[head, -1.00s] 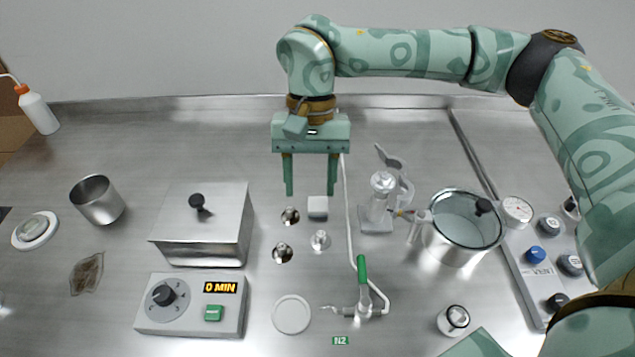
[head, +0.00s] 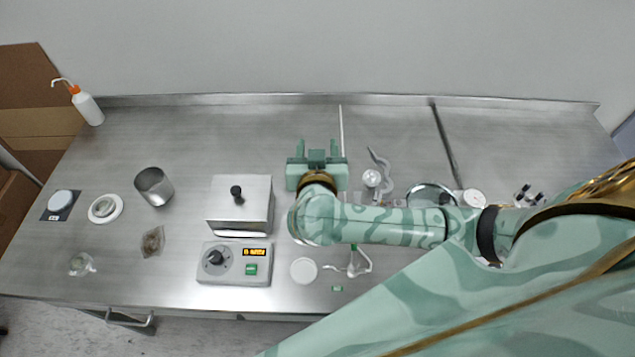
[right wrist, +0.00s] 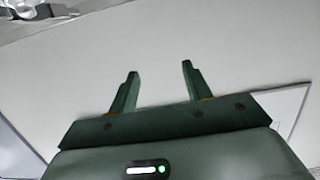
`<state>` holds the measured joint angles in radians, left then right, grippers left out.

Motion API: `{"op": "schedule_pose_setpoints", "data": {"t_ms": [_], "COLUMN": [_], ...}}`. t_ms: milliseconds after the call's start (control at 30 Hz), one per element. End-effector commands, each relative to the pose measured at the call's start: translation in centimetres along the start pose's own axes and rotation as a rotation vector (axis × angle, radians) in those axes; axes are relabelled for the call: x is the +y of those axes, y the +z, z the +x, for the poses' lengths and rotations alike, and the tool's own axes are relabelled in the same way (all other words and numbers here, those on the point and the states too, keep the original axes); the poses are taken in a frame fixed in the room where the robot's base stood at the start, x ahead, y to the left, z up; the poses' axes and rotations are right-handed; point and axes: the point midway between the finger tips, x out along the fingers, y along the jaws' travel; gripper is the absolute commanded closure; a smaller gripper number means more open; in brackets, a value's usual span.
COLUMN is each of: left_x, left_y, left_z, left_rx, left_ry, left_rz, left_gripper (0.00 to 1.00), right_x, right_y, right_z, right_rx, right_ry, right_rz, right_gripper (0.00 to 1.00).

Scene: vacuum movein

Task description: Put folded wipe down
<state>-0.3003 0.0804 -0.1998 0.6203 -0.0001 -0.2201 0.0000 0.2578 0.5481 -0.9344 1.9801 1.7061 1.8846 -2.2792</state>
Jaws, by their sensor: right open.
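My right gripper (head: 316,148) is open, with its fingers pointing toward the back wall and nothing between them. In the right wrist view the two green fingers (right wrist: 159,70) stand apart against a pale, plain surface. I cannot make out a folded wipe in either current view. A small pale block stood under the gripper in the earlier head view; whether it is the wipe I cannot tell. My right arm now covers that part of the bench. My left gripper is not in view.
The steel bench (head: 240,130) is clear along the back. A lidded steel box (head: 238,215), a timer unit (head: 233,265) and a white disc (head: 303,270) stand left of my arm. A steel beaker (head: 154,187) and wash bottle (head: 87,107) are farther left. A pot (head: 432,192) is partly hidden at right.

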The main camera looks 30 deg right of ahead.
Motion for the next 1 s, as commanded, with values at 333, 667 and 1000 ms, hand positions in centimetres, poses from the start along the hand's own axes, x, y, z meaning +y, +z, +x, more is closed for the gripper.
{"op": "schedule_pose_setpoints", "data": {"t_ms": [333, 667, 1000], "left_x": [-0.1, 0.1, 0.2], "left_y": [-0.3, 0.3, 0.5], "left_z": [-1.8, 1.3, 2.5], "left_rx": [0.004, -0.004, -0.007], "left_ry": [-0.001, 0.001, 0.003], "left_rz": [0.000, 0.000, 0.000], "left_gripper": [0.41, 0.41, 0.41], "right_x": [2.2, 2.1, 2.1], "right_y": [11.3, 15.6, 17.4], "right_z": [-4.8, 1.7, 4.9], "right_rx": [-0.566, -0.565, -0.563], "right_ry": [0.011, 0.011, 0.010], "right_rz": [0.021, 0.022, 0.022], "right_gripper": [0.51, 0.51, 0.51]}}
